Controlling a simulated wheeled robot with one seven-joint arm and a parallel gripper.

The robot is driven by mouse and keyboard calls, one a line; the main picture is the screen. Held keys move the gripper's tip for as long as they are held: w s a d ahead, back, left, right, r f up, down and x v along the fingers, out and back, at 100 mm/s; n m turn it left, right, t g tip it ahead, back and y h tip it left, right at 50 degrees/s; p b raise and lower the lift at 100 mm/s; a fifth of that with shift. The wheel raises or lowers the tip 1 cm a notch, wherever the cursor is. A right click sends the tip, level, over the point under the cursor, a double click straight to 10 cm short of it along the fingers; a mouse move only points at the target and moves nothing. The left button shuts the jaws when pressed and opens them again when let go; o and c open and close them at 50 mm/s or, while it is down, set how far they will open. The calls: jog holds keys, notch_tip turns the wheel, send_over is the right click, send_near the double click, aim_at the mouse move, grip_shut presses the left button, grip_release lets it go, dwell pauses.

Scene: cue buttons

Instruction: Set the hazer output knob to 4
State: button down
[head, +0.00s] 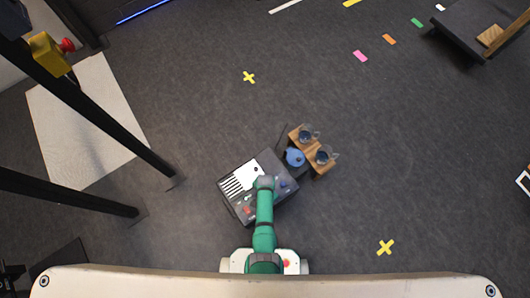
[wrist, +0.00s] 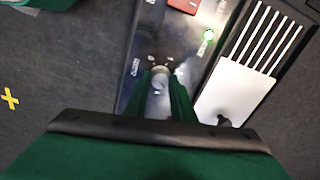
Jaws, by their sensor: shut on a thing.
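The hazer (head: 227,196) is a dark box on the floor, with a panel of black and white slots.
A wooden tray (head: 314,147) with glass cups (head: 324,155) and a blue pot (head: 294,157) stand just right of the hazer. Black posts (head: 110,125) rise at the left. The carpet to the right is mostly clear, with a yellow cross (head: 386,247).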

jog(key=m, duration=0.4)
jog(key=shift+m, duration=0.3)
jog(key=m, duration=0.4)
jog(key=shift+d+m, duration=0.1)
jog(key=shift+m, duration=0.2)
jog(key=c, duration=1.5)
grip_release()
jog(key=shift+r, duration=0.1)
notch_tip(320, 180, up, 11)
jog(key=shift+f, duration=0.2)
